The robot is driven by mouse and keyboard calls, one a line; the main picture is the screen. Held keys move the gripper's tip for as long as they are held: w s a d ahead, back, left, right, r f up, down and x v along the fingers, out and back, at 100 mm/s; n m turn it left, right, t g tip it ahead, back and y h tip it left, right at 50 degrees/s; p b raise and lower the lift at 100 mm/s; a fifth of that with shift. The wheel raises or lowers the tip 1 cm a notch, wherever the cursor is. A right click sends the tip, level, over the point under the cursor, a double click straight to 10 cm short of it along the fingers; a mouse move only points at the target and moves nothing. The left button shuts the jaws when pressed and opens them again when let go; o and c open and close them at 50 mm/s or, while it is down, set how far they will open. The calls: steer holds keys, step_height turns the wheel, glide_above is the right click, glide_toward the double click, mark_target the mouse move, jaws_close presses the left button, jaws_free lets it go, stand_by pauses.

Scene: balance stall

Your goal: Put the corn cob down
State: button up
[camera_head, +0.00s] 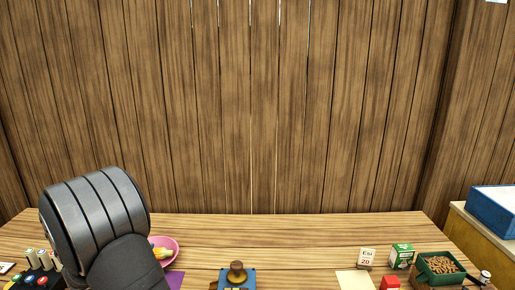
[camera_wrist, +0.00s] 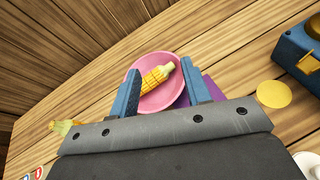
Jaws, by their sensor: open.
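A yellow corn cob (camera_wrist: 156,79) with a pale end lies in a pink bowl (camera_wrist: 178,98) in the wrist view. The bowl stands on a purple mat (camera_wrist: 213,88). My gripper (camera_wrist: 160,68) is open, its blue fingers on either side of the cob; I cannot tell whether they touch it. In the head view my arm covers part of the pink bowl (camera_head: 172,258), the cob (camera_head: 162,253) and the purple mat (camera_head: 175,279), and hides the fingers. Another yellow cob-like thing (camera_wrist: 62,127) lies left of the bowl in the wrist view, partly hidden by my gripper.
A blue device with a brass knob (camera_head: 237,272) stands at the front middle. A yellow disc (camera_wrist: 274,94) lies right of the bowl. At right are a cream sheet (camera_head: 354,280), a price card (camera_head: 366,257), a green box (camera_head: 401,256) and a green nut tray (camera_head: 440,276). The table's back middle is clear.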

steer(key=s+a+r+n+t+y, duration=0.1)
steer(key=s+a+n+t+y, duration=0.3)
steer(key=s+a+n+y, duration=0.4)
steer(key=s+a, duration=0.3)
steer(key=s, duration=0.1)
steer(key=shift+a+r, duration=0.15)
stand_by(0.5)
steer(key=w+d+m+g+h, duration=0.3)
steer(key=w+d+m+h, duration=0.3)
steer(key=w+d, duration=0.4)
steer(key=shift+w+f+m+h, duration=0.25)
steer(key=shift+w+m+h, duration=0.05)
steer(key=shift+h, duration=0.3)
